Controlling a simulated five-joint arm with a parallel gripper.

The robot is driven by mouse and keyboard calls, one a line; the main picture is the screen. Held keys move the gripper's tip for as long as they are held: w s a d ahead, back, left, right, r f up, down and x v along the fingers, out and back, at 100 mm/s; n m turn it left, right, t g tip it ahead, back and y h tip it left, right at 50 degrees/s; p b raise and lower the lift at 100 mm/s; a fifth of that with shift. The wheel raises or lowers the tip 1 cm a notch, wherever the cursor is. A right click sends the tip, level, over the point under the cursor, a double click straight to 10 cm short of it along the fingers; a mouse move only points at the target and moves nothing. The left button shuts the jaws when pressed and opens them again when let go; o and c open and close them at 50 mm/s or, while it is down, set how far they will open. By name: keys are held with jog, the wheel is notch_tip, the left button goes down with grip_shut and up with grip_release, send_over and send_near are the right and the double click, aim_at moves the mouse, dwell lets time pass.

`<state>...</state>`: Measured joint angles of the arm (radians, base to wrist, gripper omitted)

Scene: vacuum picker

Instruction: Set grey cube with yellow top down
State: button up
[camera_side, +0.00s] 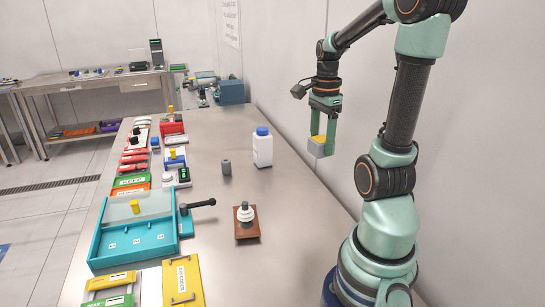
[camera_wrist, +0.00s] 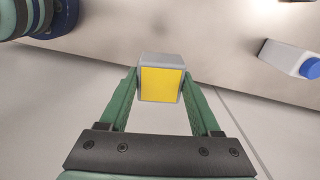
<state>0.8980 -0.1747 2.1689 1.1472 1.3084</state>
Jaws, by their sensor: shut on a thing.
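The grey cube with yellow top (camera_wrist: 161,84) is between the two green fingers of my gripper (camera_wrist: 161,88) in the wrist view, its yellow face turned to the camera. In the side view my gripper (camera_side: 321,146) is shut on the cube (camera_side: 317,150), which hangs in the air near the wall on the right. The cube is clear of the steel table (camera_side: 280,205), at or beyond its right edge. Part of the cube is hidden by the finger in the side view.
A white bottle with blue cap (camera_side: 263,148) stands on the table left of my gripper. Nearby are a small grey cylinder (camera_side: 226,167), a brown base with a white stacked piece (camera_side: 246,222), and a teal tray (camera_side: 132,243). Coloured boxes line the left side. The table's right strip is bare.

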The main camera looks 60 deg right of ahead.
jog(key=w+d+r, duration=0.2)
jog(key=w, duration=0.6)
jog(key=m, duration=0.2)
send_over(260, 191)
jog(key=f, duration=0.2)
notch_tip(260, 191, down, 19)
jog(key=shift+w+d+f, duration=0.1)
jog(key=shift+f, duration=0.1)
jog(key=shift+f, duration=0.2)
jog(key=o, duration=1.4)
